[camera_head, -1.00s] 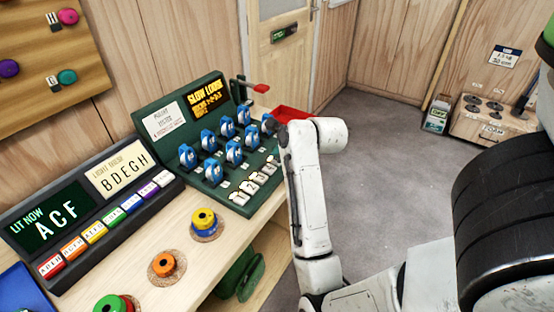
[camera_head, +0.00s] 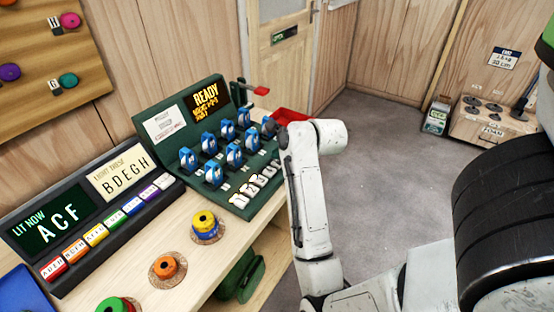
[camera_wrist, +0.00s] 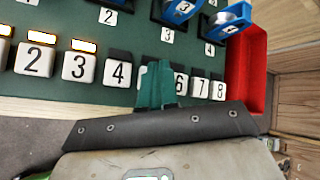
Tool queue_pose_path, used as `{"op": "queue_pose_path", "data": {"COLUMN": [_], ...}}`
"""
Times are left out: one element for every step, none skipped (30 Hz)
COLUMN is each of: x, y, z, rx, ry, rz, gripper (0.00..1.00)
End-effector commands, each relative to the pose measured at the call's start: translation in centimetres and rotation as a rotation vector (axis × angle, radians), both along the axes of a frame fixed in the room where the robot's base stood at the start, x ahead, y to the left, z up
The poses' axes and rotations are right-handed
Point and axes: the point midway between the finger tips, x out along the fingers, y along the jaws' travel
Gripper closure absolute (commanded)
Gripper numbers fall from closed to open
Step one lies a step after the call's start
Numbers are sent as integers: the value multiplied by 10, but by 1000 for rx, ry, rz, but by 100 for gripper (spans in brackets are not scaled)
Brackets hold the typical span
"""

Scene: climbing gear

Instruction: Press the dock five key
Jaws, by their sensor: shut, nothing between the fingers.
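The dock key row (camera_head: 255,187) lies along the front of the green console (camera_head: 182,120). In the wrist view the white keys 2 (camera_wrist: 34,60), 3 (camera_wrist: 79,67), 4 (camera_wrist: 117,73), 6 (camera_wrist: 181,83), 7 (camera_wrist: 200,87) and 8 (camera_wrist: 219,90) show. Key five is hidden behind my gripper (camera_wrist: 156,78), whose teal fingers are shut and empty between keys 4 and 6. I cannot tell whether they touch it. Amber lamps glow above keys 2 and 3. The console screen (camera_head: 206,102) reads READY. In the head view my gripper is hidden behind my arm.
Blue numbered devices (camera_head: 213,172) stand on the console above the keys. A red tray (camera_wrist: 247,68) is at its right end. A letter-key box (camera_head: 100,215) and stacked coloured discs (camera_head: 205,222) are on the bench to the left. Open floor lies right.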

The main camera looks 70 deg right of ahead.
Motion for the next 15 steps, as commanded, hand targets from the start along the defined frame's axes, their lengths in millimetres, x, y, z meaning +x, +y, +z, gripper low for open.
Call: {"op": "queue_pose_path", "data": {"x": [0,0,0,0,0,0,0,0,0,0,0,0,0,0,0], "y": [0,0,0,0,0,0,0,0,0,0,0,0,0,0,0], "z": [6,7,8,8,8,8,8,7,7,7,7,8,8,9,10], "rx": [0,0,0,0,0,0,0,0,0,0,0,0,-1,-1,-1], "ry": [0,0,0,0,0,0,0,0,0,0,0,0,0,0,0], "rz": [0,0,0,0,0,0,0,0,0,0,0,0,-1,-1,-1], "gripper": [100,100,100,100,100,100,100,100,100,100,100,100,100,100,100]}}
